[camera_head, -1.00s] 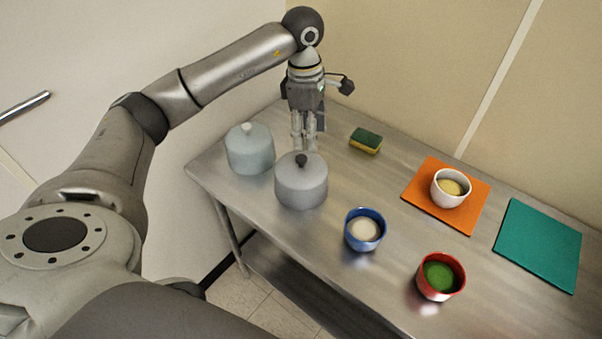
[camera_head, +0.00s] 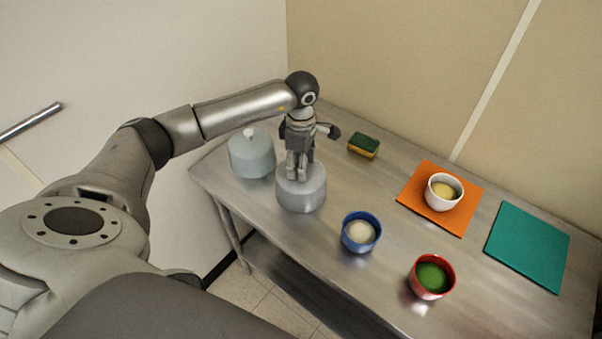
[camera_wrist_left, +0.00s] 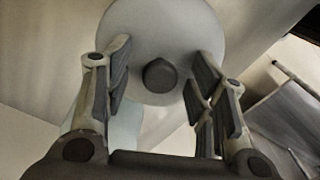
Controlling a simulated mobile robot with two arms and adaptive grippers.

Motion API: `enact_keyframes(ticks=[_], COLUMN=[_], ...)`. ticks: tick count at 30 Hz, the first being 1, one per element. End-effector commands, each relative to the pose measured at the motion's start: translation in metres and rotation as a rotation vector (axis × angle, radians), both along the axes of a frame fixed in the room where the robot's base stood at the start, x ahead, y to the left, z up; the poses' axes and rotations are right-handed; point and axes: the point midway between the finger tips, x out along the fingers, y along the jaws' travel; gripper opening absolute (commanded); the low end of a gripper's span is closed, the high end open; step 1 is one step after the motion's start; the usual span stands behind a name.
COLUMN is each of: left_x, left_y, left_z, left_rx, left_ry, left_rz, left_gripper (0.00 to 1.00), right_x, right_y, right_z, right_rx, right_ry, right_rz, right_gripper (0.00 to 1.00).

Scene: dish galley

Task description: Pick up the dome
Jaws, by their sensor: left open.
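A grey dome (camera_head: 302,194) stands on the steel table. A paler, glassy bluish dome with a white knob (camera_head: 251,155) stands to its left. My left gripper (camera_head: 298,174) is right above the grey dome, fingers pointing down, and hides its knob in the head view. In the left wrist view the grey dome (camera_wrist_left: 160,25) lies beneath the fingers. Its dark round knob (camera_wrist_left: 160,75) sits between the two open fingertips of my left gripper (camera_wrist_left: 158,88), with a gap on both sides. My right gripper is not in view.
A blue bowl (camera_head: 361,246) and a red bowl (camera_head: 448,262) stand near the front. A white bowl (camera_head: 430,203) stands on an orange mat (camera_head: 456,223). A teal mat (camera_head: 528,246) lies at the right. A sponge (camera_head: 364,144) lies behind the grey dome.

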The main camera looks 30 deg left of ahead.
Motion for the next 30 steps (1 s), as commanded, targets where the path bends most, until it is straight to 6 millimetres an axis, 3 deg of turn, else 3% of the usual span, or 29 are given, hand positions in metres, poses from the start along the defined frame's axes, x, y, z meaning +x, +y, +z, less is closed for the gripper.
enact_keyframes(ticks=[8, 20, 30], left_x=[0.0003, 0.0001, 0.0000], left_y=[-0.0001, -0.0001, 0.0000], left_z=[-0.0045, -0.0045, -0.0045], left_rx=[0.001, 0.000, 0.000], left_ry=[-0.002, -0.001, 0.000], left_rz=[0.000, 0.000, 0.000], left_gripper=[0.51, 0.00, 0.00], right_x=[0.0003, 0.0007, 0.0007], right_y=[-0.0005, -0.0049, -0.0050], right_z=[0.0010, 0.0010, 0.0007], right_rx=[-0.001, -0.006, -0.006], right_ry=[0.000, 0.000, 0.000], right_rz=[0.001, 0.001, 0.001], right_gripper=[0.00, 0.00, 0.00])
